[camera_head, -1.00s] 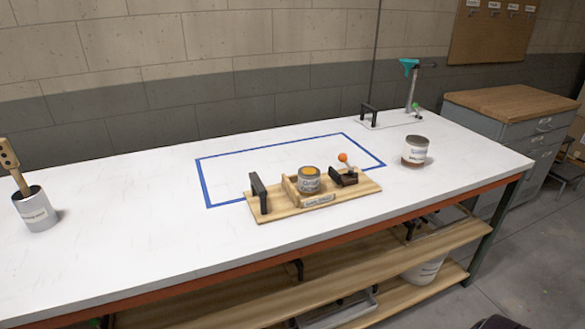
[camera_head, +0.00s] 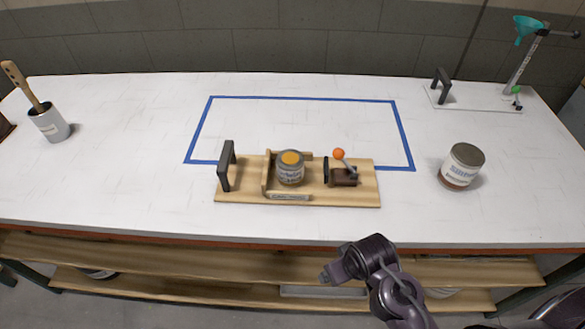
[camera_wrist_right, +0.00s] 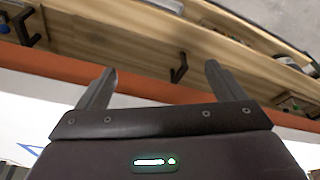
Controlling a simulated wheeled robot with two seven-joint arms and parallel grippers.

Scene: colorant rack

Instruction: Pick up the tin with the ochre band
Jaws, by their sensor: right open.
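A small grey tin (camera_head: 290,168) with an ochre disc on its lid stands upright in the wooden rack (camera_head: 245,194). Its label is too small to read, and I cannot make out a band. A larger tin (camera_head: 462,166) with a dark lid, white label and reddish-brown lower part stands on the bench to the right. My right gripper (camera_head: 327,277) is in front of the bench's near edge, below and apart from the rack. In the right wrist view its two fingers (camera_wrist_right: 158,75) are spread with nothing between them. My left gripper is not in view.
The rack has a black handle (camera_head: 227,166) at its left and a clamp with an orange knob (camera_head: 339,154) right of the small tin. Blue tape (camera_head: 300,98) outlines a clear area behind. Shelves (camera_head: 190,283) lie below.

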